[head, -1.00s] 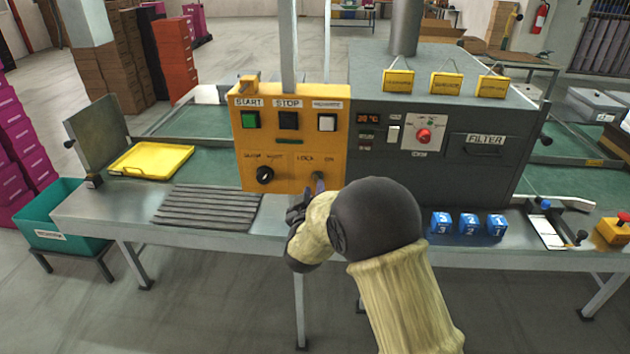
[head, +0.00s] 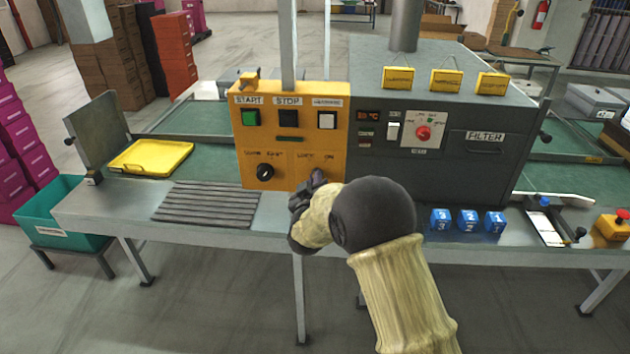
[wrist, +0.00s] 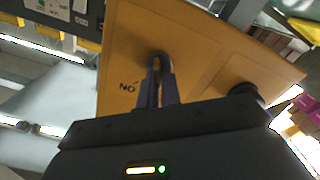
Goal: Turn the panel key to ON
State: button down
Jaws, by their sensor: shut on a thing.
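The orange control panel (head: 290,160) stands on the table and carries the key switch at its lower right, beside the labels LOCK and ON. My gripper (head: 316,180) is at that switch in the head view and hides most of it. In the wrist view my gripper (wrist: 159,78) points at the panel face, which appears upside down, with the ON label (wrist: 127,87) left of the fingers. The fingers are shut on the panel key, of which only a narrow strip (wrist: 156,92) shows between them. The key's exact angle cannot be told.
A black selector knob (head: 265,172) sits left of the key, with START, STOP and a white button (head: 326,121) above. The dark filter machine (head: 440,175) stands close on the right. Blue numbered blocks (head: 468,222) and a yellow tray (head: 150,158) lie on the table.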

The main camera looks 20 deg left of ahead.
jog(key=shift+f+m+b, duration=0.15)
jog(key=shift+m+b, duration=0.25)
jog(key=shift+b, duration=0.2)
jog(key=shift+d+m+b, duration=0.2)
jog(key=shift+m+b, duration=6.35)
jog(key=shift+m, duration=0.05)
jog(key=c, duration=1.6)
grip_release()
jog(key=b+v, duration=0.1)
jog(key=v, duration=1.6)
jog(key=shift+s+d, duration=0.15)
